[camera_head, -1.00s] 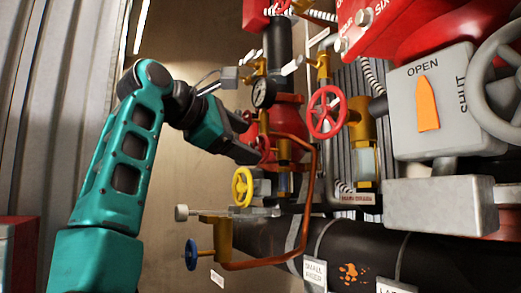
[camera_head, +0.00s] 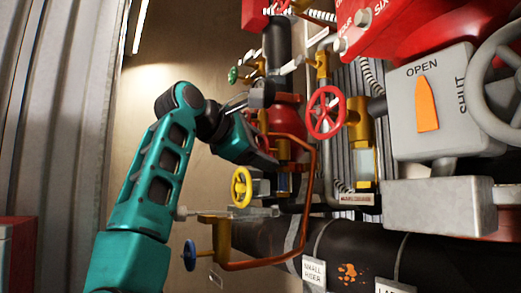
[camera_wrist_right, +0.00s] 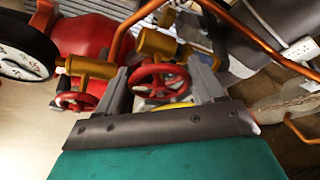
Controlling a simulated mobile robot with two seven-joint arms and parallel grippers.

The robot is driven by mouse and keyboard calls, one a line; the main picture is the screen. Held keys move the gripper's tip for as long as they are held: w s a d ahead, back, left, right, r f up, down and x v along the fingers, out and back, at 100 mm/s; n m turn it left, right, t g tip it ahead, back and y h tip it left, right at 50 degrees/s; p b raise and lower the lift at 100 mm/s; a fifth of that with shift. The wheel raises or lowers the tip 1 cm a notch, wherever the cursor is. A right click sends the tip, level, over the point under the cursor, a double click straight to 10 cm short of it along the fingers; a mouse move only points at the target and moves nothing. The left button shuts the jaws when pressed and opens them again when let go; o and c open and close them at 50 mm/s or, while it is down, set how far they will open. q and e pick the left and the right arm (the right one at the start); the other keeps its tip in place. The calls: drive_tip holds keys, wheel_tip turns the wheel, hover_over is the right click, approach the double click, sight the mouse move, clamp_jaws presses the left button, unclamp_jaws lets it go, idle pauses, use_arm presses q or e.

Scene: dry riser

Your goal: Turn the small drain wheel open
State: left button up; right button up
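The arm in the head view is my right one; its gripper (camera_head: 268,158) is among the pipes, left of the red riser body. In the right wrist view the gripper (camera_wrist_right: 162,80) is open, its two grey fingers apart on either side of a red spoked wheel (camera_wrist_right: 158,83). I cannot tell whether they touch it. A smaller red wheel (camera_wrist_right: 76,100) sits to the left, outside the fingers. In the head view red wheel parts behind the gripper are mostly hidden. I cannot tell which wheel is the small drain. My left gripper is not in view.
A copper pipe (camera_head: 313,180) loops close to the right of the gripper. A yellow wheel (camera_head: 241,187) and blue wheel (camera_head: 189,255) sit below. A larger red wheel (camera_head: 326,112) is to the right, above a drain label. A gauge (camera_wrist_right: 22,48) is near the gripper. Free room lies left.

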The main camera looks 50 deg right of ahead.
drive_tip(key=shift+c, duration=1.1)
drive_tip(key=shift+n+y, duration=0.3)
drive_tip(key=shift+n, duration=0.3)
drive_tip(key=shift+n+g+y+p, duration=0.3)
drive_tip(key=shift+n+g+y, duration=0.3)
drive_tip(key=shift+n+g, duration=1)
drive_tip(key=shift+n+t, duration=0.3)
drive_tip(key=o, duration=0.7)
